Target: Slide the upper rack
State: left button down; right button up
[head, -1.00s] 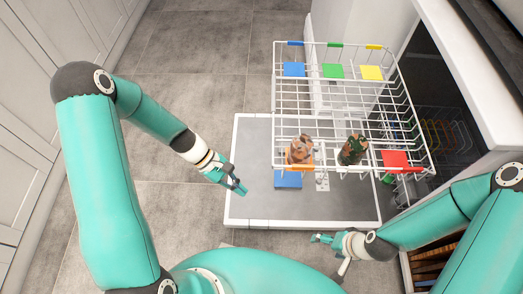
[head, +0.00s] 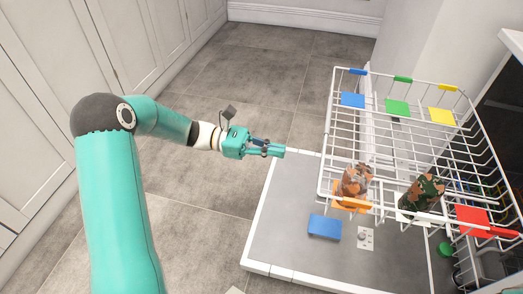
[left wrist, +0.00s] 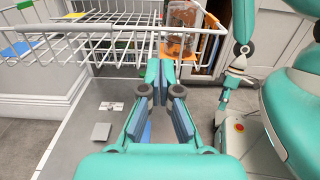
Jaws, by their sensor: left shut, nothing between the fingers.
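The upper rack (head: 332,140) is a white wire basket standing out above the open grey door, right in the head view. It carries blue, green and yellow tabs at its far end, and orange and red tabs at its near end. It also crosses the top of the left wrist view (left wrist: 92,42). My left gripper (head: 281,151) is shut and empty, pointing right toward the rack's left side, with a visible gap. Its fingers (left wrist: 163,66) show in the left wrist view. My right gripper (left wrist: 222,112) shows small there; its fingers cannot be made out.
A brown-patterned glass (head: 356,181) and a green-and-brown patterned glass (head: 421,192) stand in the near end of the rack. The grey door (head: 300,200) lies open below, with a blue tab (head: 325,227) over it. Floor left of the door is clear; white cupboards (head: 60,80) line the left.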

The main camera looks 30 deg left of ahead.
pick_arm(q)
jog(key=b+x, duration=0.2)
jog(key=x, duration=0.6)
jog(key=shift+d, duration=0.2)
jog(key=shift+f, duration=0.1)
